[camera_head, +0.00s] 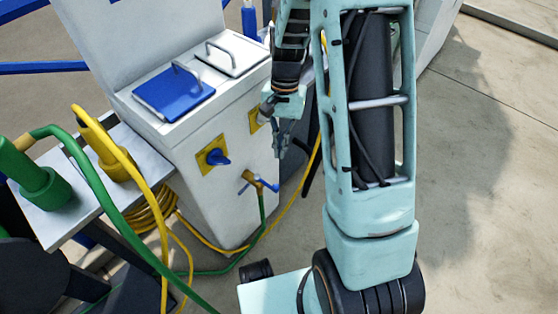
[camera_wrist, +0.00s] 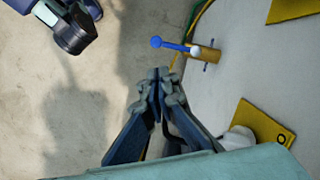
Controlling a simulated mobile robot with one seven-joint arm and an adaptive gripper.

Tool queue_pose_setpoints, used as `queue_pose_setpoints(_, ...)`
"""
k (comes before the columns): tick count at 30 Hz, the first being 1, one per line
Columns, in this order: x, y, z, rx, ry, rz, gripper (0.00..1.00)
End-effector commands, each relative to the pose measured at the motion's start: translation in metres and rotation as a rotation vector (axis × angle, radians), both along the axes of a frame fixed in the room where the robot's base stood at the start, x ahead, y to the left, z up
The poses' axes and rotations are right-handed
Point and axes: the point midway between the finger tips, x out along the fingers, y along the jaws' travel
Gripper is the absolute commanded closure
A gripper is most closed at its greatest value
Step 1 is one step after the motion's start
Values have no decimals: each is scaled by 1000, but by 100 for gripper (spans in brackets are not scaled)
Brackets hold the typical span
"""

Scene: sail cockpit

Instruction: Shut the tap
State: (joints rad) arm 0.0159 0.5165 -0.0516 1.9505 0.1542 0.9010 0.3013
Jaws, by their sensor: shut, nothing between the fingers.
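The brass tap (camera_head: 250,178) with a blue lever (camera_head: 270,186) sticks out low from the front of the white cabinet. In the wrist view the tap (camera_wrist: 207,53) is at the upper right, and its blue lever (camera_wrist: 172,45) points left, away from the panel, roughly along the brass body. My gripper (camera_head: 279,150) is above the tap, in front of the cabinet, and touches neither lever nor body. In the wrist view my gripper (camera_wrist: 159,78) has its fingertips together and empty, with a gap between them and the lever.
A green hose (camera_head: 262,212) hangs from the tap. Beside it are a yellow plate with a blue knob (camera_head: 215,157) and a second yellow plate (camera_head: 255,120) partly behind my arm. Yellow hose coils (camera_head: 152,210) lie at left. Open floor (camera_head: 480,200) is at right.

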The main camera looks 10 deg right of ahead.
Motion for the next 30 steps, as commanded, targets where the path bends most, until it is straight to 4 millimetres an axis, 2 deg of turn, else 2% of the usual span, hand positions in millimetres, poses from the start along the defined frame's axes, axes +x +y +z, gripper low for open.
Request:
queue_pose_setpoints(9, -14, 7, -59, 1, 6, 0, 100)
queue_pose_setpoints(15, -18, 9, -82, 1, 3, 1, 100)
queue_pose_setpoints(30, -20, 10, -88, 1, 2, 0, 100)
